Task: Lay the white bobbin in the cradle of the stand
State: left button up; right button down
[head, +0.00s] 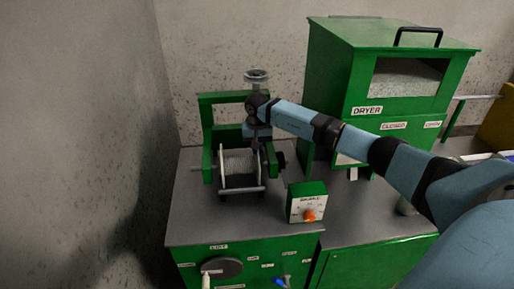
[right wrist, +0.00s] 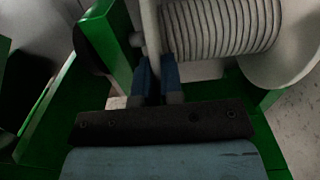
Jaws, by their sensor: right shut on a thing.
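The white bobbin (head: 239,168), a ribbed drum between two flanges, is between the uprights of the green stand (head: 207,140) in the head view. In the right wrist view the ribbed drum (right wrist: 222,25) is at the top, with its pale far flange (right wrist: 283,50) at right. My right gripper (head: 259,146) is over the bobbin's right end. Its blue fingers (right wrist: 157,68) are shut on the near flange's edge (right wrist: 151,28). I cannot tell whether the bobbin's ends rest in the cradle, as the gripper and frame hide the contact. My left gripper is not in view.
A green control box (head: 307,204) with an orange knob stands right of the stand on the grey bench top (head: 192,222). A large green dryer (head: 345,70) stands behind my right arm. The wall (head: 90,120) is close on the left.

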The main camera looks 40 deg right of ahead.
dwell(0.3)
jog(key=c, duration=1.2)
grip_release()
jog(key=shift+f, duration=0.15)
